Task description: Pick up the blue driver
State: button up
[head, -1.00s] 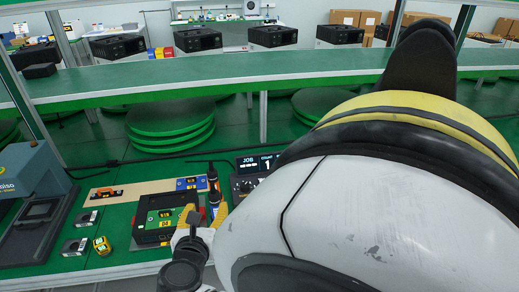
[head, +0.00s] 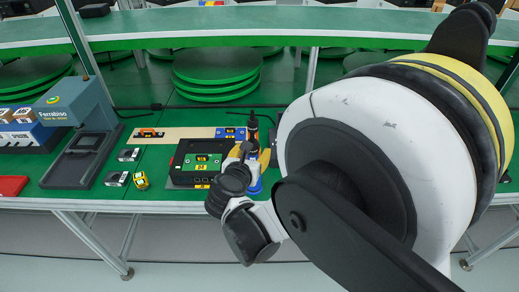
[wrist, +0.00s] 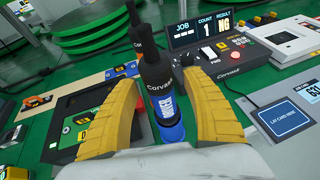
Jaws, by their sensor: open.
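The blue driver (wrist: 169,117) is a dark upright tool with a blue band lettered in white. In the wrist view it stands between the two yellow fingers of my gripper (wrist: 160,88), which are spread apart on either side of it. I cannot tell whether either finger touches it. A second dark tool (wrist: 143,42) stands just behind it. In the head view my gripper (head: 252,157) is at the right of the black device, and my arm hides part of the blue driver (head: 254,188), whose blue lower part shows.
The black device with a green panel (head: 196,160) lies left of the driver. A console with a lit display (wrist: 222,27) and a card pad (wrist: 284,118) are at the right. A grey press (head: 85,130) stands at the far left. A raised green shelf (head: 200,20) runs behind.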

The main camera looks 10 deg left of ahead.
aim_at(252, 132)
jog(key=shift+s+r, duration=0.1)
jog(key=shift+c, duration=0.5)
grip_shut()
notch_tip(252, 132, up, 10)
jog(key=p, duration=0.4)
jog(key=shift+p, duration=0.35)
jog(key=c, duration=0.6)
grip_release()
grip_shut()
